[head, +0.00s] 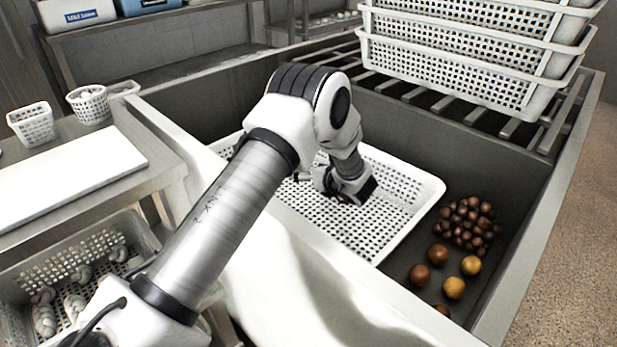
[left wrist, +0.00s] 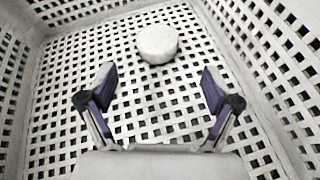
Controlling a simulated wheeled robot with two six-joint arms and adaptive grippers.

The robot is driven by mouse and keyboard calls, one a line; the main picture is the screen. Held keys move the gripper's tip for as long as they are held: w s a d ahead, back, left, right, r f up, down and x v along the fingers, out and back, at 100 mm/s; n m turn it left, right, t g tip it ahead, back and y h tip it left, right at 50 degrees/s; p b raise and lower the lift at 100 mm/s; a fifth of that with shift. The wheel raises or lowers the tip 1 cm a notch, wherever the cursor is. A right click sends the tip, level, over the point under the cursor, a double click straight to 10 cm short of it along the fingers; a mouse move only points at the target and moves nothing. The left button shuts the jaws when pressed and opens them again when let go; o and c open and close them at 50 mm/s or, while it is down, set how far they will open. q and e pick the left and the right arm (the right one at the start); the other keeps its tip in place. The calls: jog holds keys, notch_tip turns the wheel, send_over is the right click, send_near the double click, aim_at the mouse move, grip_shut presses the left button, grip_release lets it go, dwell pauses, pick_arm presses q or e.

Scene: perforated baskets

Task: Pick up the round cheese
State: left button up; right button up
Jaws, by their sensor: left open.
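The round cheese (left wrist: 157,43) is a white, short cylinder lying on the perforated floor of a white basket, seen in the left wrist view. My left gripper (left wrist: 157,88) is open and empty, with the cheese ahead of its fingertips and apart from them. In the head view my left arm reaches down into the white basket (head: 408,232), and the arm hides the cheese and most of the gripper. My right gripper is not in view.
Brown and yellow balls (head: 453,287) and a netted brown bunch (head: 468,223) lie right of the basket in the grey trough. Stacked white baskets (head: 450,70) stand behind on a rack. A white board (head: 70,180) lies on the left table. The basket walls surround the gripper.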

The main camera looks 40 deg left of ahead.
pick_arm(q)
jog(key=x, duration=0.3)
jog(key=b+x, duration=0.1)
jog(key=x, duration=0.3)
jog(key=shift+s+a+r, duration=0.15)
jog(key=shift+a+r, duration=0.05)
jog(key=shift+a, duration=0.05)
jog(key=c, duration=1.3)
